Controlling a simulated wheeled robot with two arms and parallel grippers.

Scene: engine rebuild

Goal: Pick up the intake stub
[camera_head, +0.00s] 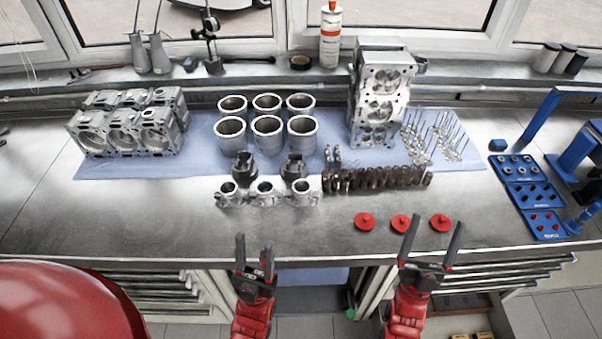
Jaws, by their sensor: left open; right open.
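Several small cast-metal pieces with round openings stand in a row near the front of the bench; they look like the intake stubs. There is a left stub (229,194), a middle stub (264,193) and a right stub (303,193). My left gripper (254,242) is open and empty at the bench's front edge, below the left and middle stubs in the picture. My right gripper (436,222) is open at the front edge, its fingertips either side of the rightmost red disc (440,222) in the picture. I cannot tell whether they touch it.
Two dark pieces (243,167) stand just behind the stubs. A camshaft-like row (378,179) lies right of them. Cylinder liners (267,134), an engine block (125,127), a cylinder head (380,95) and valves (435,140) sit farther back. The bench front left (150,215) is clear.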

